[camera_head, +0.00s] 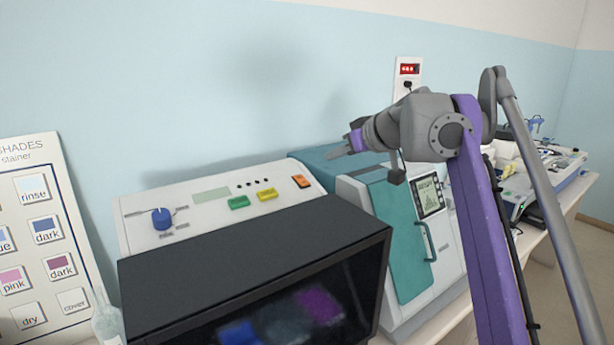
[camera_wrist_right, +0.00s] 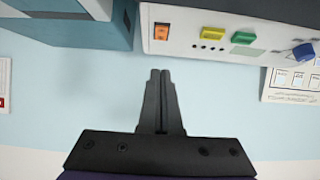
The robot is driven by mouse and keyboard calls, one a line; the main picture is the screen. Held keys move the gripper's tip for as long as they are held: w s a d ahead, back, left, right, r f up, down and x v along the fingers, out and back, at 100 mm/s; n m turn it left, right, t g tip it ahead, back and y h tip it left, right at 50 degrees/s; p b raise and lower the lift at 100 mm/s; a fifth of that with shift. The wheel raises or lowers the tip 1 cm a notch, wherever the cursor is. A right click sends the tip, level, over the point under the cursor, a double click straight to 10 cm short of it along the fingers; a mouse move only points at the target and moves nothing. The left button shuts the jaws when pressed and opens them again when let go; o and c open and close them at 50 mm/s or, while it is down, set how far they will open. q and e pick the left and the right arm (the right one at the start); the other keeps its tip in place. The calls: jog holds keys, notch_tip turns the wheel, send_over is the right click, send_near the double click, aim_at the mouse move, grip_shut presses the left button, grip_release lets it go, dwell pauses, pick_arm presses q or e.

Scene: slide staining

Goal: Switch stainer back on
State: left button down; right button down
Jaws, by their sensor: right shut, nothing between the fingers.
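The stainer (camera_head: 190,250) stands at the left centre, a white box with a dark front window. Its sloped top panel carries a blue knob (camera_head: 162,218), a green button (camera_head: 238,202), a yellow button (camera_head: 266,195) and an orange rocker switch (camera_head: 301,181). In the right wrist view the orange switch (camera_wrist_right: 161,32) shows upper centre, beside the yellow button (camera_wrist_right: 212,33) and green button (camera_wrist_right: 244,37). My right gripper (camera_head: 338,153) is shut and empty, to the right of the orange switch and apart from it. My left gripper is out of view.
A teal and white machine (camera_head: 405,240) with a small screen stands right of the stainer. A shade chart (camera_head: 45,240) leans at the left. More equipment (camera_head: 545,175) stands on the far-right bench.

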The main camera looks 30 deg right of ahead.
send_near(302, 180)
jog(key=w, duration=0.4)
jog(key=shift+a+r+b, duration=0.2)
jog(key=shift+r+b, duration=0.15)
jog(key=shift+r, duration=0.05)
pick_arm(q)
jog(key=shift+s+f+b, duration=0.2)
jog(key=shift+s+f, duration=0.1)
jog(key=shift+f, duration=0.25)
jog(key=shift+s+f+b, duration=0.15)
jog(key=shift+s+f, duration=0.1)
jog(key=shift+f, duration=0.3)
pick_arm(e)
jog(key=f, duration=0.2)
jog(key=shift+w+f, duration=0.35)
jog(key=shift+w, duration=0.05)
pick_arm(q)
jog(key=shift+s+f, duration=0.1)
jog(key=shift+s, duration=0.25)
pick_arm(e)
jog(key=shift+s+f, duration=0.15)
jog(key=shift+f, duration=0.3)
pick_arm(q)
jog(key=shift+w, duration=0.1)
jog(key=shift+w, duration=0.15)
pick_arm(e)
jog(key=shift+w, duration=0.25)
